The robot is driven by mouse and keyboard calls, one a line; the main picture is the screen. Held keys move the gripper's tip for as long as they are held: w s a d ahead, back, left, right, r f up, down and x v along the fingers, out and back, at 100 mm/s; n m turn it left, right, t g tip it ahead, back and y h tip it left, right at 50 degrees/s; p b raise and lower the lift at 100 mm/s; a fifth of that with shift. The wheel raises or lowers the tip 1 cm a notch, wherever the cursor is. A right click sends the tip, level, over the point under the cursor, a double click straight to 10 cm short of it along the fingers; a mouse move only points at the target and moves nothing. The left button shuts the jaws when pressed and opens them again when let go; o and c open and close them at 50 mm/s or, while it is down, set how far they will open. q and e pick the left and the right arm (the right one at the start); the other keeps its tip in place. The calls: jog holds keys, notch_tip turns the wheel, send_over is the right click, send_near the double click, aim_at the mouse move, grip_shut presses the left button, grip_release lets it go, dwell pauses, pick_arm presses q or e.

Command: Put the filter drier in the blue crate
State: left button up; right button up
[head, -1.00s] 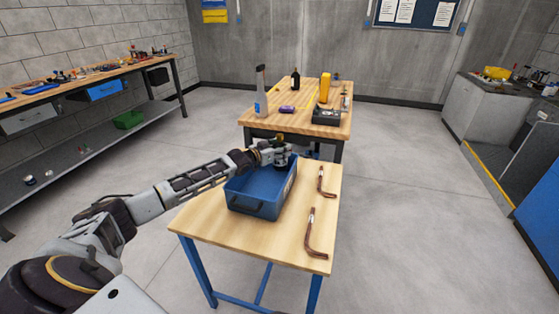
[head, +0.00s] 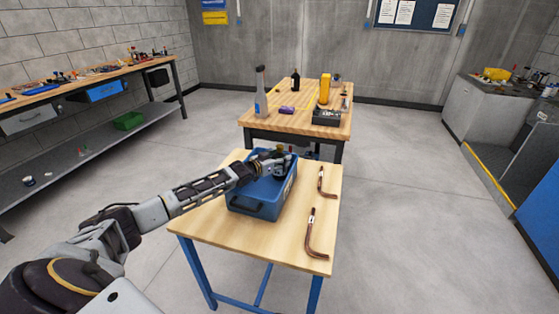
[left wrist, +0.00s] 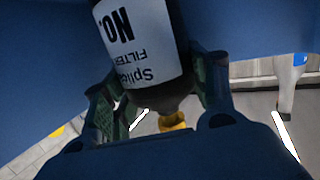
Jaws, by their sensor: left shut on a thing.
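The filter drier is a dark cylinder with a white label reading "Splice FILTER NO." and a brassy end. In the left wrist view the drier (left wrist: 145,45) stands between the two fingers of my left gripper (left wrist: 158,95), which is shut on it. In the head view my left gripper (head: 284,161) is over the far part of the blue crate (head: 255,207), low at its rim, and the drier is mostly hidden by the gripper. Blue crate surfaces surround the drier in the wrist view. I cannot tell whether it touches the crate floor. My right gripper is not in view.
The crate stands on a wooden table (head: 215,240) with blue legs. Two bent copper tubes (head: 321,184) (head: 310,238) lie to its right.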

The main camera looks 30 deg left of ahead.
pick_arm(q)
jog(key=o, duration=1.4)
jog(key=shift+p+v, duration=0.3)
jog(key=shift+v, duration=1)
jog(key=shift+p+v, duration=0.5)
jog(key=shift+v, duration=2)
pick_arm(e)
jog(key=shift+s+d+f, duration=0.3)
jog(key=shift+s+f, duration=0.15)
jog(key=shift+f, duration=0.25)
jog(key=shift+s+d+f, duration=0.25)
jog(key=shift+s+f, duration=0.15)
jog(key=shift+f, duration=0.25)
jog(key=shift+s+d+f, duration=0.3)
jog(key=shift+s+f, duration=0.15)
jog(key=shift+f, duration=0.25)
